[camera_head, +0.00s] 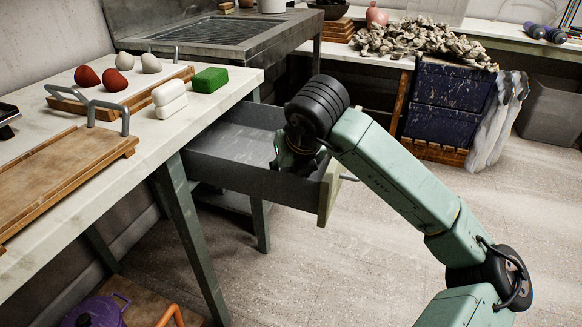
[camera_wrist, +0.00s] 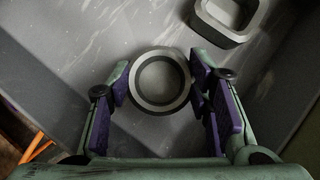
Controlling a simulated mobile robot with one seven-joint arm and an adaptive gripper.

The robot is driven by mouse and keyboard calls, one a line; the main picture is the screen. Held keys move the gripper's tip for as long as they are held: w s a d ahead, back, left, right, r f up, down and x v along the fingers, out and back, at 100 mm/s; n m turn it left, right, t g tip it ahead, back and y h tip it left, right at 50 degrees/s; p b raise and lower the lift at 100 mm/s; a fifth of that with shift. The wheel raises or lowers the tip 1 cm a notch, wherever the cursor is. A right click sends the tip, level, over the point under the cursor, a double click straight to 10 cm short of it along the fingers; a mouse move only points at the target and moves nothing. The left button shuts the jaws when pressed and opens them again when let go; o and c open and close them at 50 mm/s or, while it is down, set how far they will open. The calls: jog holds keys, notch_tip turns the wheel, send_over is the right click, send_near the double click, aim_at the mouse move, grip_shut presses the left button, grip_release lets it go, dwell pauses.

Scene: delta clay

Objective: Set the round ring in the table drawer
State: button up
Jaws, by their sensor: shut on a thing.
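In the wrist view a round grey ring (camera_wrist: 160,102) sits between the two purple-padded fingers of my gripper (camera_wrist: 160,84), which is shut on it. The grey drawer floor (camera_wrist: 75,62) shows beneath; I cannot tell if the ring touches it. In the head view my gripper (camera_head: 293,166) reaches down inside the open table drawer (camera_head: 215,165), near its front panel (camera_head: 328,192). The ring is hidden there by my gripper and arm.
A squarish grey hollow piece (camera_wrist: 228,38) lies in the drawer at the top right of the wrist view. Floor right of the drawer is open.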

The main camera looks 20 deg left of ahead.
jog(key=o, duration=1.4)
jog(key=shift+d+r+p, duration=0.1)
jog(key=shift+r+p, duration=0.2)
jog(key=shift+p, duration=0.05)
jog(key=v, duration=1.1)
jog(key=shift+s+d+r, duration=0.15)
jog(key=shift+s+r, duration=0.05)
jog(key=shift+r, duration=0.05)
